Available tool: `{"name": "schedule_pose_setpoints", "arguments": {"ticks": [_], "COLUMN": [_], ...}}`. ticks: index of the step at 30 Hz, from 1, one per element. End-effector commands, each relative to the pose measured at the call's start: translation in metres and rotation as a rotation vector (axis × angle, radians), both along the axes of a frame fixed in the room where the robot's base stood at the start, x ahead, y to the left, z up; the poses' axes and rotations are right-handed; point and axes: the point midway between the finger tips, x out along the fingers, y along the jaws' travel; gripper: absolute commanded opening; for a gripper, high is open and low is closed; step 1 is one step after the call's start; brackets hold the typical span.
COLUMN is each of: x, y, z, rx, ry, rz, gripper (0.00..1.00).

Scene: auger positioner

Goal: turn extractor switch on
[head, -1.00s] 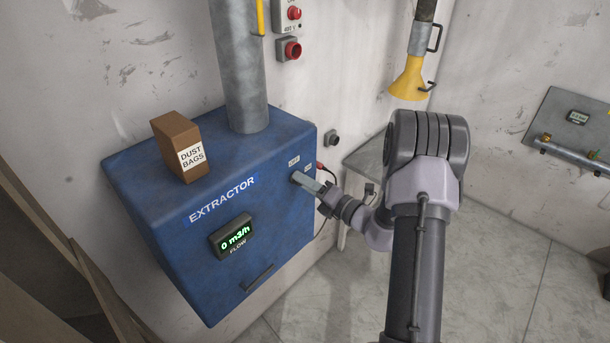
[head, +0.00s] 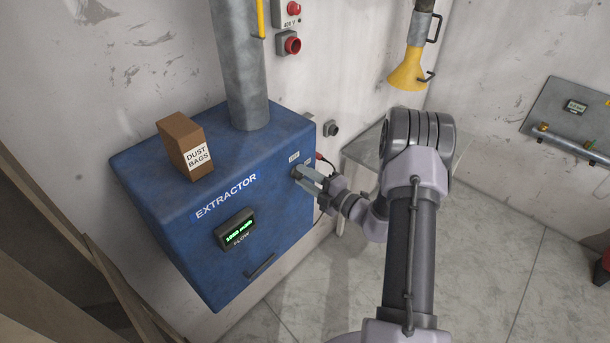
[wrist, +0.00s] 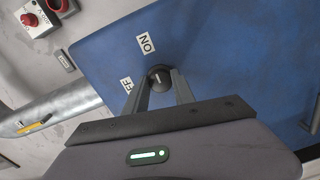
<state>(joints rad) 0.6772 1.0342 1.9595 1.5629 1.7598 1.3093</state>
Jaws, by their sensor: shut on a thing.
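The blue extractor box (head: 200,245) stands against the wall, with a lit green flow display (head: 236,229) that reads 1080 m3/h as far as I can make out. The extractor switch is a small dark round knob (wrist: 159,78) with a pale mark, on the box's blue face in the wrist view. An ON label (wrist: 146,43) and a partly hidden OFF label (wrist: 127,85) sit beside it. My gripper (wrist: 160,84) is shut on the knob, one finger on each side. In the head view my gripper (head: 308,177) hides most of the knob.
A dust bags carton (head: 186,147) stands on the box beside a grey duct (head: 242,75). Red buttons (head: 292,45) are on the wall above. A grey table (head: 375,145) and a yellow nozzle (head: 409,72) are behind my arm.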

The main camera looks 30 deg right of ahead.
Motion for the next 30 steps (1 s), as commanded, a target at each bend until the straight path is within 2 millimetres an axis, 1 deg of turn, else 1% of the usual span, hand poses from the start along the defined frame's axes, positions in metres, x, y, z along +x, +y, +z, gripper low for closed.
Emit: {"name": "schedule_pose_setpoints", "arguments": {"ticks": [15,16,18,19,27,30], "x": [-0.0001,-0.0001,-0.0001,-0.0001,-0.0002,-0.0052], "y": [0.0000,0.0000,0.0000,0.0000,-0.0001,-0.0027], "z": [-0.0003,-0.0004,-0.0004,-0.0003,-0.0002,-0.0006], "rx": [0.016,0.016,0.016,0.016,0.015,0.015], "ry": [0.007,0.007,0.007,0.007,0.005,0.006], "rz": [0.000,0.000,0.000,0.000,-0.001,-0.003], "gripper": [0.00,0.35,0.48,0.52,0.52,0.52]}}
